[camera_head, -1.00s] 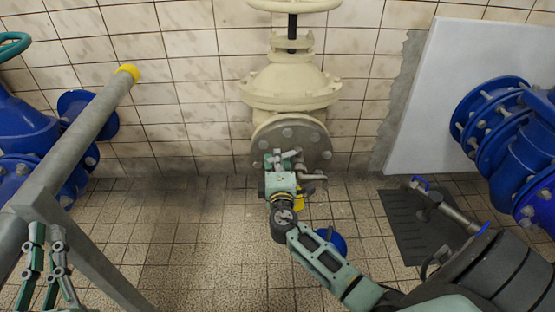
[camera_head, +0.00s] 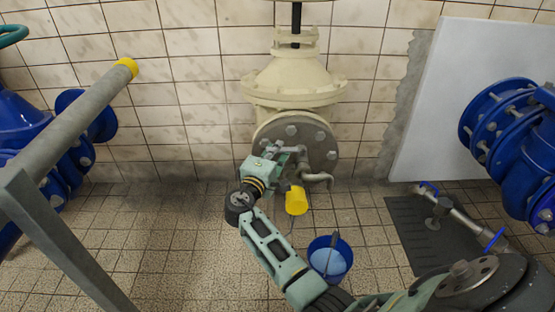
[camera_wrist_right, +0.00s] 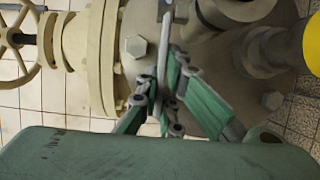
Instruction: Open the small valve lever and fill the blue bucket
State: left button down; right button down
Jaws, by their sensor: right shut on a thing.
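My right gripper (camera_head: 288,153) reaches the small valve in front of the big cream valve's flange. In the right wrist view its fingers (camera_wrist_right: 168,98) are closed around the thin grey valve lever (camera_wrist_right: 165,62). A curved grey spout (camera_head: 320,178) sticks out to the right of the gripper. The blue bucket (camera_head: 346,262) stands upright on the floor, below and a little right of the spout. Its inside looks light blue; I cannot tell whether that is water. My left gripper is out of view.
A yellow piece (camera_head: 296,201) sits just below my right gripper. The big cream valve (camera_head: 293,82) stands against the tiled wall. Blue pipework (camera_head: 500,120) is at the right, and a grey rail (camera_head: 75,125) crosses the left. Floor left of the bucket is clear.

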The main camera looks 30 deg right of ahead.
jog(key=shift+d, duration=0.1)
jog(key=c, duration=1.9)
grip_release()
jog(key=v, duration=1.2)
jog(key=shift+w, duration=0.1)
jog(key=shift+w, duration=0.1)
